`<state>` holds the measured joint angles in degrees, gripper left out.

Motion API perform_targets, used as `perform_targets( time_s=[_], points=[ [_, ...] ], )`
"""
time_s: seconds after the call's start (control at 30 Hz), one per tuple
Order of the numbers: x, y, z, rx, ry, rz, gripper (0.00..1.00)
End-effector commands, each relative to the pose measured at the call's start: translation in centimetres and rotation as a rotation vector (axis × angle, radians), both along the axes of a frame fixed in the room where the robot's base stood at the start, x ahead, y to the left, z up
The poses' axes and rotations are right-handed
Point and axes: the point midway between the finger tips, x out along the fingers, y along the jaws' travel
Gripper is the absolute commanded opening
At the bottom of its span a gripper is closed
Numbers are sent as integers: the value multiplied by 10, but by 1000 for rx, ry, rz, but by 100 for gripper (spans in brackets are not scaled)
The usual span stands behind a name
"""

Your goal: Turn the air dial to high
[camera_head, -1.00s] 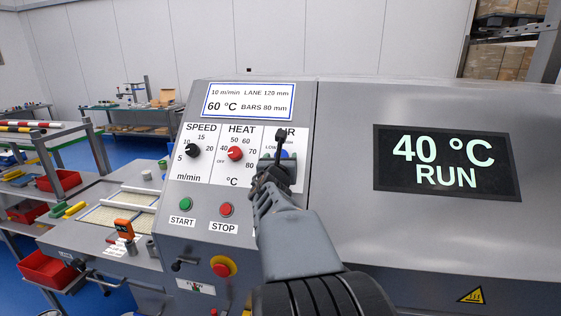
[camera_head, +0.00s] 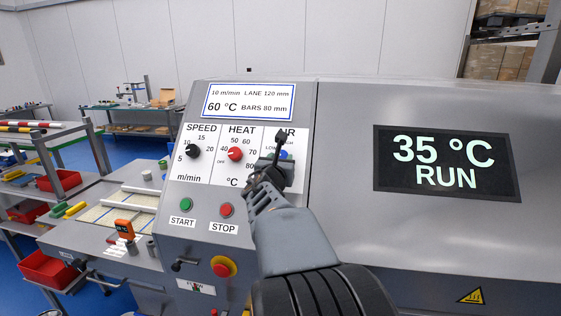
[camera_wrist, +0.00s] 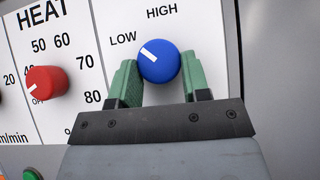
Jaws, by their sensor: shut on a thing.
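The air dial (camera_wrist: 159,61) is a round blue knob in the wrist view. Its white mark points up and left, toward the LOW label; HIGH is printed above the knob. My gripper (camera_wrist: 161,79) has one green finger pad on each side of the knob and is shut on it. In the head view, my gripper (camera_head: 272,171) is at the right panel section. It covers part of the AIR label and most of the dial, of which only a little blue (camera_head: 284,155) shows.
The red heat dial (camera_wrist: 45,80) is close on the left, its mark toward OFF. The black speed dial (camera_head: 193,151) is beyond it. Green start (camera_head: 186,204) and red stop (camera_head: 226,210) buttons are below. The display (camera_head: 446,162) reads 35 °C RUN.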

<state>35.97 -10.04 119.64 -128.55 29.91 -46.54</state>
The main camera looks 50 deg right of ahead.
Motion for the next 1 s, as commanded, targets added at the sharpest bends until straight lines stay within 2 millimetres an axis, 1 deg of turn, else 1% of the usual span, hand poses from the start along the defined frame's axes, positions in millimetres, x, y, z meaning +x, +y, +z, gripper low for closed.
perform_targets(
  time_s=[0.7,1.0],
  points=[
    [11,3,3,253,-406,-431,19],
    [13,3,5,329,-528,-562,19]
  ],
)
